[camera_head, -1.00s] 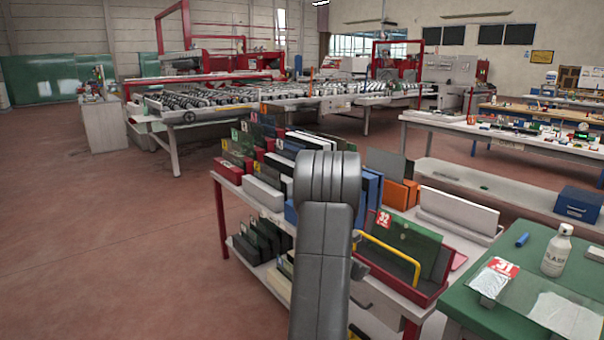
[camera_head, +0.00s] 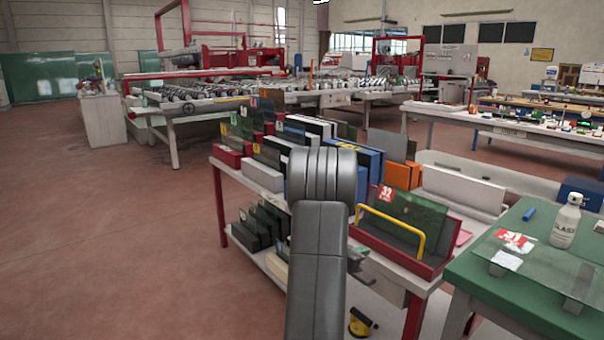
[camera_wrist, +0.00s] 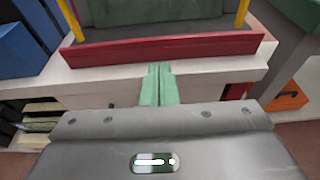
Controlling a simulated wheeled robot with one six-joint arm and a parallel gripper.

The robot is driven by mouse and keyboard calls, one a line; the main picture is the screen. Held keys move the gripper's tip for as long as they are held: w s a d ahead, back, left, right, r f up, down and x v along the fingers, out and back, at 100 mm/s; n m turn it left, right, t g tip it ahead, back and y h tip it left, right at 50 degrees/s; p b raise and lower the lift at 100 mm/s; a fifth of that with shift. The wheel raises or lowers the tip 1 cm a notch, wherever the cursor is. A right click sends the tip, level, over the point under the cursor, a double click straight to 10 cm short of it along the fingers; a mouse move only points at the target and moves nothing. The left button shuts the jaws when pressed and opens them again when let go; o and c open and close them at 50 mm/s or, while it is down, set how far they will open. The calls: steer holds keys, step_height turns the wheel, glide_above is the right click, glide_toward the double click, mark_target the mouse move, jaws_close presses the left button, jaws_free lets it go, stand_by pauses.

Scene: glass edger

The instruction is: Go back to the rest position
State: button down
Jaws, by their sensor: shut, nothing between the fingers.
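My gripper (camera_wrist: 159,84) shows in the wrist view as two pale green fingers, shut together with nothing between them. It points at the front edge of the rack shelf, just short of the red tray (camera_wrist: 160,48) in the picture. In the head view my grey arm rises in the lower middle and hides part of the rack; the fingers cannot be made out there. The red tray (camera_head: 398,252) holds a green glass pane (camera_head: 410,215) tagged 32 behind a yellow handle bar.
The rack (camera_head: 222,210) holds several coloured blocks and panes. At right, a green table (camera_head: 500,290) bears a glass sheet (camera_head: 535,268), a white bottle (camera_head: 566,222) and a blue marker (camera_head: 529,214). A yellow-black object (camera_head: 361,322) sits on the lower shelf. Open floor (camera_head: 100,240) lies left.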

steer(key=shift+f+t+h+b, duration=0.65)
steer(key=shift+f+b, duration=0.45)
steer(key=shift+b, duration=0.65)
steer(key=shift+s+a, duration=0.1)
steer(key=shift+s, duration=0.05)
